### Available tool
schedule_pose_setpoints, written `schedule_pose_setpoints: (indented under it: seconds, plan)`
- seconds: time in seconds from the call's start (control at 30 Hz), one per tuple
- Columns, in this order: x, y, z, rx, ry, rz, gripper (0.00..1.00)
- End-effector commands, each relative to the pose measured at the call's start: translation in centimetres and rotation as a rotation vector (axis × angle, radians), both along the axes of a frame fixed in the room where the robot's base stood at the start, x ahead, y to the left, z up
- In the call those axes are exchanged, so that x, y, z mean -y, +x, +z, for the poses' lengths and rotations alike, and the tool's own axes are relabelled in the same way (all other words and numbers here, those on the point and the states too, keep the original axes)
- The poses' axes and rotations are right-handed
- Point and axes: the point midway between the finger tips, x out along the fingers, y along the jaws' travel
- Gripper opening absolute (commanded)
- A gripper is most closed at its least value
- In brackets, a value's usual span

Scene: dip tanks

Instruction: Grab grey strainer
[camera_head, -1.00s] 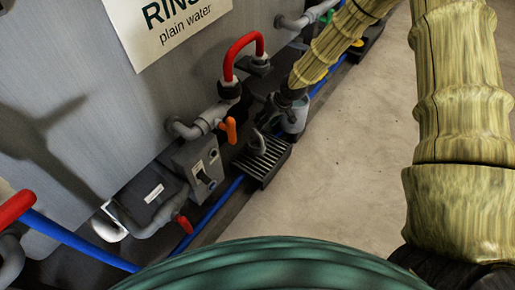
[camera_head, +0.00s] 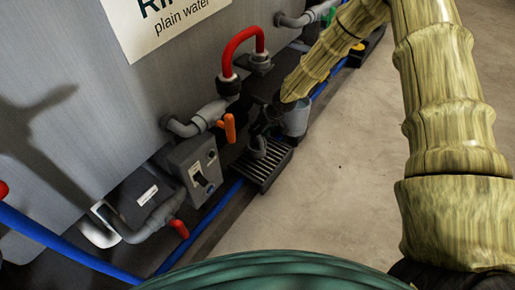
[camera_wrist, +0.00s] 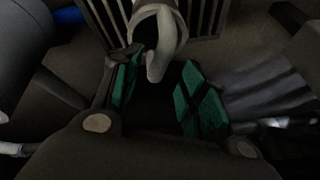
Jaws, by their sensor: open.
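A light grey cup-shaped vessel (camera_head: 296,118), which looks like the grey strainer, stands on the floor strip beside the tank, behind the drain grate. My gripper (camera_head: 268,118) is dark and small at the end of my arm, just left of the vessel, and partly hidden by my arm. A ribbed grey surface (camera_wrist: 265,90), maybe the same vessel, lies right of the right finger. I cannot tell if they touch.
A grey valve box (camera_head: 196,170), orange handle (camera_head: 229,128) and red pipe (camera_head: 240,42) crowd the left. Open floor (camera_head: 340,190) lies right.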

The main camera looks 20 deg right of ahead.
Motion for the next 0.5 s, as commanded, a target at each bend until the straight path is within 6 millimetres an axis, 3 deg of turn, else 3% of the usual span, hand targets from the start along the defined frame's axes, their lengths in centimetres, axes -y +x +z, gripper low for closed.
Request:
schedule_pose_setpoints:
  seconds: [0.03,0.2,0.5]
  plan:
    - [0.0,0.1,-1.0,0.001,0.0,0.0,0.42]
    - [-0.5,0.7,-2.5,0.002,-0.001,0.0,0.42]
    - [-0.6,0.9,-2.6,0.002,-0.001,0.0,0.42]
